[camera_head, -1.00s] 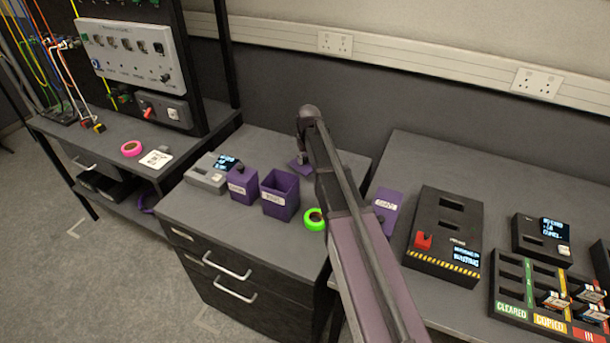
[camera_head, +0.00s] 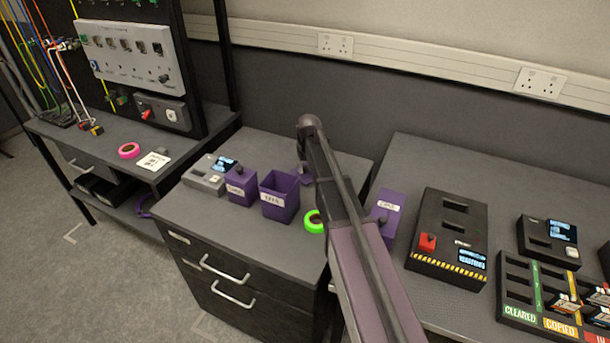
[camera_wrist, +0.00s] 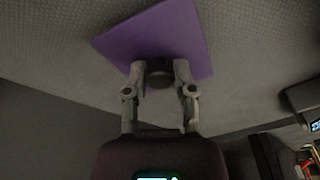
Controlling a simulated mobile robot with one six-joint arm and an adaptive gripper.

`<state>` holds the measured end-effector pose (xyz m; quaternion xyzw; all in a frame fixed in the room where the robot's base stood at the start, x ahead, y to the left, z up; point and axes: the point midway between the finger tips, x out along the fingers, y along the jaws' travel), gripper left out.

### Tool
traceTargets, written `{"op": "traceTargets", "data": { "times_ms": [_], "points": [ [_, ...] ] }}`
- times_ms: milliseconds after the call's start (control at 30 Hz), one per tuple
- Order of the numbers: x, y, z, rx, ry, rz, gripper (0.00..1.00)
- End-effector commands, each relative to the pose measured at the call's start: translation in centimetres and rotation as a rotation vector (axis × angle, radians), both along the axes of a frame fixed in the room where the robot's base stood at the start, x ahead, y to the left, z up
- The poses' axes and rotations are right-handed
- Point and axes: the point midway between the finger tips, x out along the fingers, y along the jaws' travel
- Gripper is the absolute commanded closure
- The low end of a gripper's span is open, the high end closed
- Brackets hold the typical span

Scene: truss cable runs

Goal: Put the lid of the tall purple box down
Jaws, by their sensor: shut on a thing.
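The open purple box (camera_head: 279,199), with a white label on its front, stands upright on the left-hand cabinet top with no lid on it. A flat, square purple lid (camera_wrist: 180,35) shows in the wrist view. My gripper (camera_wrist: 160,75) is shut on the dark knob in the middle of this lid. In the head view, part of the lid (camera_head: 306,176) shows beside my arm, behind and to the right of the open box. My arm hides most of the gripper there. I cannot tell whether the lid touches the surface under it.
A smaller purple box (camera_head: 240,188) with a knobbed lid stands left of the open box, beside a grey device (camera_head: 205,178). Green tape (camera_head: 313,221) lies to the right. Another purple box (camera_head: 385,210) and a black switch unit (camera_head: 450,235) stand on the right table.

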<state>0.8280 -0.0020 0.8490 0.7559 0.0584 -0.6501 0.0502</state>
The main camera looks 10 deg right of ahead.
Motion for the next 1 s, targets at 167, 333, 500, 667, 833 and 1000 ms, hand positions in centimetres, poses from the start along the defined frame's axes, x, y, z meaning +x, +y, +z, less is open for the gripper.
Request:
{"op": "traceTargets", "data": {
  "times_ms": [167,333,500,667,833,1000],
  "points": [
    [0.0,0.0,-1.5,0.000,0.000,0.000,1.00],
    [0.0,0.0,-1.6,0.000,0.000,0.000,1.00],
    [0.0,0.0,-1.5,0.000,0.000,0.000,1.00],
    [0.0,0.0,-1.8,0.000,0.000,0.000,1.00],
    [0.0,0.0,-1.8,0.000,0.000,0.000,0.42],
    [0.0,0.0,-1.8,0.000,0.000,0.000,0.31]
  ]
}}
